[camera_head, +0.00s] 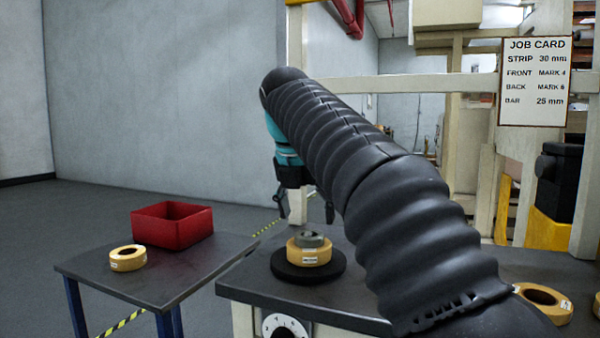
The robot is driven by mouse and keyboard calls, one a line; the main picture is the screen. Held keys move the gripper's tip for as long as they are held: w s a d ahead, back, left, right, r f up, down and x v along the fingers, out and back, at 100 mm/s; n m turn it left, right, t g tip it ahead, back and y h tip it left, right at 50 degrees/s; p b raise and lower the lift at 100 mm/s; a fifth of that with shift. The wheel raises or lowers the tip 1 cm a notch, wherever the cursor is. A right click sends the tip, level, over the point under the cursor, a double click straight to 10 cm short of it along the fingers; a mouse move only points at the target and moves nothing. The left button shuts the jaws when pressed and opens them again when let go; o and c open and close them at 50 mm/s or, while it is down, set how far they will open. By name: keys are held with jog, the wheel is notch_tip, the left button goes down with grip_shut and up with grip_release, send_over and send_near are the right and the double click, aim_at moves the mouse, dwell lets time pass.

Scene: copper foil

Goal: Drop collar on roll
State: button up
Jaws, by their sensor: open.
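A yellow roll (309,256) with a white label lies flat on a black round plate (283,270) on the dark bench. A small grey collar (312,240) sits on top of the roll, near its middle. I cannot tell how far it sits down in the roll's hole. My gripper (305,208) hangs above the collar, pointing down. Its dark fingers are spread apart, with nothing seen between them. The gripper is clear of the collar and roll. My black sleeved arm hides part of the bench to the right.
A side table (165,275) at left holds another yellow roll (128,258) and a red bin (172,225). Another roll (543,300) lies at the bench's right. A numbered dial (284,326) is on the bench front. A job card (533,82) hangs at upper right.

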jog(key=p+v, duration=0.2)
jog(key=v, duration=0.8)
jog(key=shift+r, duration=0.2)
